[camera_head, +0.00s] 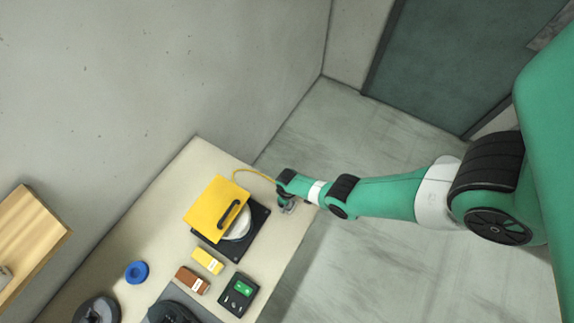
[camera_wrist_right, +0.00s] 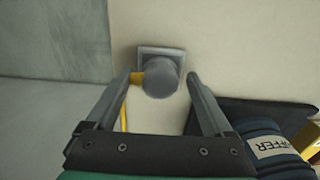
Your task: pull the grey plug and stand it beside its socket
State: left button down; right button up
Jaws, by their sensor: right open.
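The grey plug (camera_wrist_right: 161,79) is round and sits on its square grey socket plate (camera_wrist_right: 147,52) in the right wrist view. A short yellow part shows at its left side, and a yellow cable (camera_wrist_right: 123,118) runs behind the left finger. My right gripper (camera_wrist_right: 161,84) is open, with one finger on each side of the plug; whether they touch it I cannot tell. In the head view my right gripper (camera_head: 289,207) is over the table's right edge and hides most of the plug. My left gripper is in neither view.
A yellow hinged cover (camera_head: 212,205) with a black handle stands on a black base (camera_head: 251,239) left of the gripper. A yellow box (camera_head: 207,261), brown box (camera_head: 191,280), black device (camera_head: 239,294) and blue ring (camera_head: 136,272) lie nearby. Bare tabletop (camera_head: 284,239) surrounds the front.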

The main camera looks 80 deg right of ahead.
dwell(0.8)
grip_shut()
jog(key=shift+r, duration=0.1)
jog(key=shift+r+p, duration=2.95)
jog(key=shift+p, duration=0.05)
